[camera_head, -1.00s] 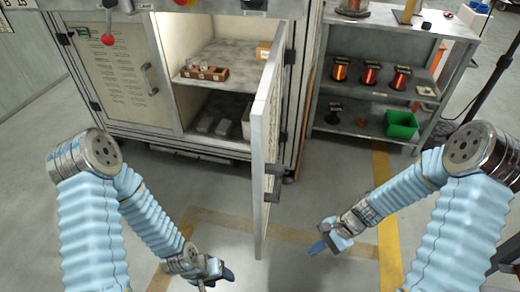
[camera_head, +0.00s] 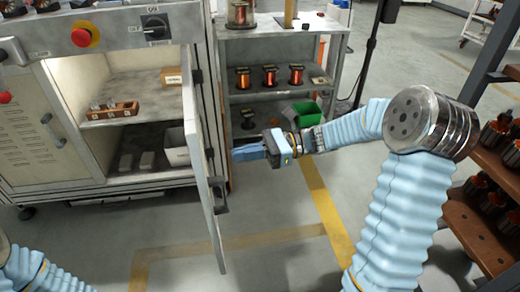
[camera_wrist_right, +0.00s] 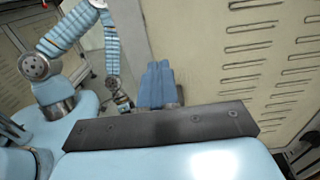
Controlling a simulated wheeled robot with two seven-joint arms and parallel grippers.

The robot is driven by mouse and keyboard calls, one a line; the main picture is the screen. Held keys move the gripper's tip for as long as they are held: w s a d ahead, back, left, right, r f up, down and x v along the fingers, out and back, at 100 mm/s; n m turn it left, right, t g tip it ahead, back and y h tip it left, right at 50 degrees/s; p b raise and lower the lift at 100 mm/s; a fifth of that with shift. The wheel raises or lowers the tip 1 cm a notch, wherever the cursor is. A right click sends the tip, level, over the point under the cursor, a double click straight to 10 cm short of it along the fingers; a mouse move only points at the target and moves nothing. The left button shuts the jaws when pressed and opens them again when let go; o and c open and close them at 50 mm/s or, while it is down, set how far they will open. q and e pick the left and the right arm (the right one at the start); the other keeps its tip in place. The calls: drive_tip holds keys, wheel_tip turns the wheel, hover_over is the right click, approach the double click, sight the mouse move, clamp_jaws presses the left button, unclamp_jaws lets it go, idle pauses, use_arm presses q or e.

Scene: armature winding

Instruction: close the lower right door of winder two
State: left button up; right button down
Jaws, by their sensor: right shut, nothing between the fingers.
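The lower right door (camera_head: 205,172) of the winder stands swung open, seen nearly edge-on, with a dark handle (camera_head: 220,196) on its outer side. The lower compartment behind it is exposed. My right gripper (camera_head: 243,153) is shut and empty, to the right of the door on its outer side, fingers pointing left toward it. I cannot tell whether it touches the door. In the right wrist view, the blue fingers (camera_wrist_right: 157,84) are together beside a beige louvred panel (camera_wrist_right: 255,60). My left gripper (camera_wrist_right: 122,103) shows small in that view; its jaws are unclear.
The cabinet holds a brown tray (camera_head: 110,111), a cardboard box and grey blocks. A shelf unit (camera_head: 282,44) with copper spools and a green bin (camera_head: 306,113) stands right behind my right gripper. A rack of spools (camera_head: 479,221) is at far right. The floor before the door is open.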

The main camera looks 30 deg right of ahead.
drive_tip(key=w+a, duration=0.1)
drive_tip(key=a, duration=0.5)
drive_tip(key=shift+w+a, duration=0.15)
drive_tip(key=shift+a, duration=0.05)
drive_tip(key=shift+a, duration=0.15)
